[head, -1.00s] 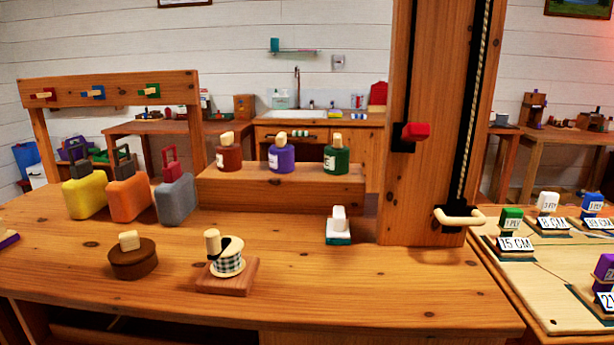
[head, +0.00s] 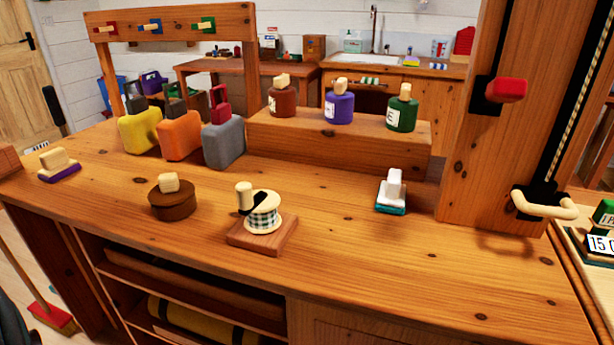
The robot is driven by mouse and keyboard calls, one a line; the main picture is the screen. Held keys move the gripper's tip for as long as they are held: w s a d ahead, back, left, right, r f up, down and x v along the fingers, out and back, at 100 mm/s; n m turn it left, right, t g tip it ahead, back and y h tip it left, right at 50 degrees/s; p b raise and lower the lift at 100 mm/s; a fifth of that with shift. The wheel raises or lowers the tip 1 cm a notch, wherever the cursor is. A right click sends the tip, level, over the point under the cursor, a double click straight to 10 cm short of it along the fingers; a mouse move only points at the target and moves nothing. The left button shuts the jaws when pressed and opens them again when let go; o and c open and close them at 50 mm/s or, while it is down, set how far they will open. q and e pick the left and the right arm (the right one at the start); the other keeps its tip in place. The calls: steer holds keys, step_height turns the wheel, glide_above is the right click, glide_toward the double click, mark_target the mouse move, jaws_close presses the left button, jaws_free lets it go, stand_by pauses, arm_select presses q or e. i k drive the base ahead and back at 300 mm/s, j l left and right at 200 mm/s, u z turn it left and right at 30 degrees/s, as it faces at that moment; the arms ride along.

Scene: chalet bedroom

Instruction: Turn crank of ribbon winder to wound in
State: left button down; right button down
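The ribbon winder (head: 262,222) stands on the wooden workbench, left of the picture's middle. It has a reddish wooden base, a cream spool with green-and-white checked ribbon around it, and a black crank arm (head: 257,201) with an upright cream knob (head: 244,195) on the spool's left side. Nothing touches it. Whether a ribbon end hangs loose cannot be made out. Neither of my grippers is in the head view.
The bench top (head: 340,265) is clear in front of the winder. A round brown box (head: 173,205) stands to its left, a white-handled teal block (head: 391,195) to its right. Behind are a riser (head: 340,140) with bottles, several coloured cases, and a wooden post (head: 485,150) with a cream handle.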

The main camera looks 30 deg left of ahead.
mark_target(260, 206)
steer(key=k+j+z, duration=0.1)
steer(key=j+z, duration=0.2)
steer(key=j, duration=0.15)
steer(key=k+j+z, duration=0.3)
steer(key=j, duration=0.15)
steer(key=k+j+z, duration=0.1)
steer(key=j+z, duration=0.2)
steer(key=k+j+z, duration=0.3)
steer(key=j, duration=0.15)
steer(key=k+l+u, duration=0.1)
steer(key=l+u, duration=0.15)
steer(key=k+l+u, duration=0.2)
steer(key=l, duration=0.2)
steer(key=i+j+z, duration=0.45)
steer(key=j, duration=0.2)
steer(key=k+l, duration=0.05)
steer(key=k, duration=0.05)
